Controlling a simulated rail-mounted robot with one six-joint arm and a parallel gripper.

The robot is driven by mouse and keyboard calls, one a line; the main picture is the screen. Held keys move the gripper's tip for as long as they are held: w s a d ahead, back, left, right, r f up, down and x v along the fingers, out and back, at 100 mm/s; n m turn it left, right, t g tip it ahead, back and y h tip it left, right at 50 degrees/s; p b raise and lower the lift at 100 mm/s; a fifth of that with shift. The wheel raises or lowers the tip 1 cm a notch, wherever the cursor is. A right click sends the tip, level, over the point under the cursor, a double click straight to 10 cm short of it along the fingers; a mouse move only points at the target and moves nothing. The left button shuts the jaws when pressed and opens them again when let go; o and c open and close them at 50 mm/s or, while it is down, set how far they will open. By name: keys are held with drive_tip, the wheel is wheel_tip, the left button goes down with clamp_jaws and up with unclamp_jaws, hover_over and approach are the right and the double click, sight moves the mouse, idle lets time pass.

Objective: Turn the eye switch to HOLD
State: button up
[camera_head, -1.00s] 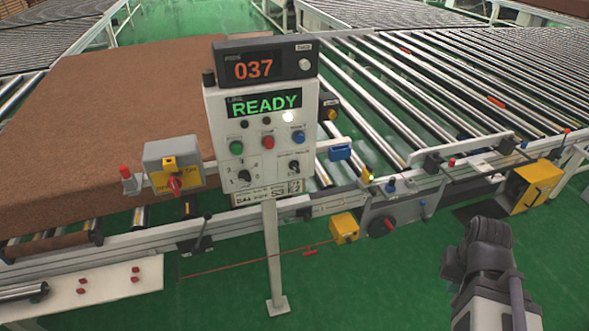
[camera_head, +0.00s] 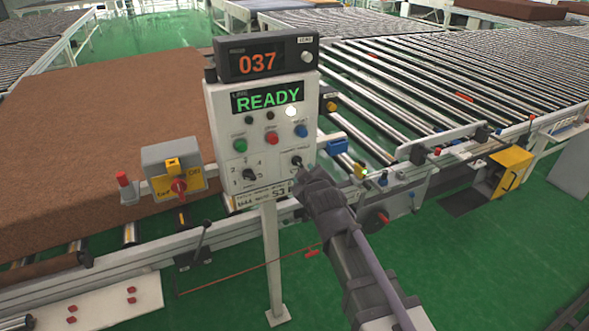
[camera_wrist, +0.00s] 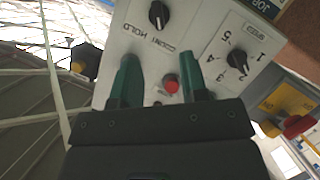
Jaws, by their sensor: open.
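The control panel (camera_head: 222,120) stands on a post, with READY on its display. A black selector knob (camera_head: 296,161) is at its lower right. In the wrist view, this knob (camera_wrist: 159,14) has a label reading COUNT and HOLD beside it; which side its white mark selects is hard to tell. My gripper (camera_wrist: 160,65) is open and empty, its two green fingers apart in front of the panel. The red button (camera_wrist: 171,84) shows between the fingers, and the knob lies beyond their tips in the picture. In the head view, my gripper (camera_head: 304,178) is just below the knob, its fingers mostly hidden.
A numbered selector (camera_head: 249,174) sits left on the panel, under green, red and blue buttons. A grey-yellow box with a red switch (camera_head: 179,186) stands further left. A brown mattress (camera_head: 110,120) lies behind. Blue and yellow fittings line the rail right of the panel.

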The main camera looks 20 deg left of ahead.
sight(299, 165)
drive_tip(key=b+x, duration=0.3)
drive_tip(key=x, duration=0.8)
drive_tip(key=shift+w+d+f, duration=0.1)
drive_tip(key=shift+d, duration=0.05)
drive_tip(key=shift+c, duration=0.4)
drive_tip(key=c, duration=0.5)
